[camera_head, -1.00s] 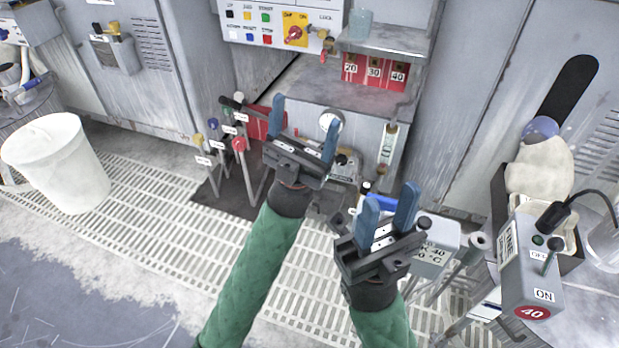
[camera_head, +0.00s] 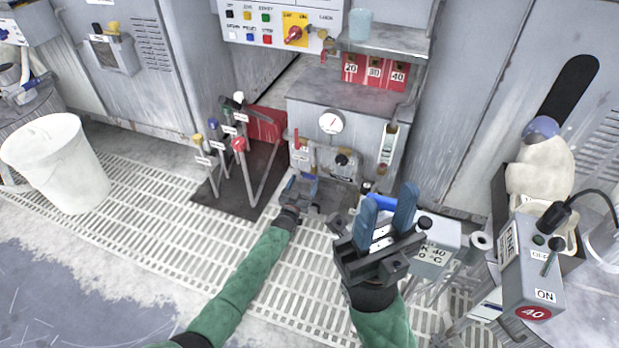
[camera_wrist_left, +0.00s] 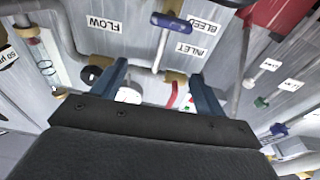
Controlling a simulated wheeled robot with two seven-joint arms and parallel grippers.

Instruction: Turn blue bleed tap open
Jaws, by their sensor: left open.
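A blue T-shaped tap handle (camera_wrist_left: 185,24) shows in the left wrist view, on a pale stem next to upside-down BLEED and INLET labels (camera_wrist_left: 205,27). My left gripper (camera_wrist_left: 162,82) is open, with the handle beyond its fingers and apart from them. A red handle shows between the fingers, farther back. In the head view my left gripper (camera_head: 300,187) is low in front of the grey cabinet (camera_head: 350,110); I cannot make out the blue tap there. My right gripper (camera_head: 388,215) is open and empty, nearer the camera.
Levers with coloured knobs (camera_head: 238,145) stand left of the cabinet. A gauge (camera_head: 331,122) and pipework (camera_head: 342,162) are on its front. A grey control box (camera_head: 530,270) is at the right and a white bin (camera_head: 60,165) at the left.

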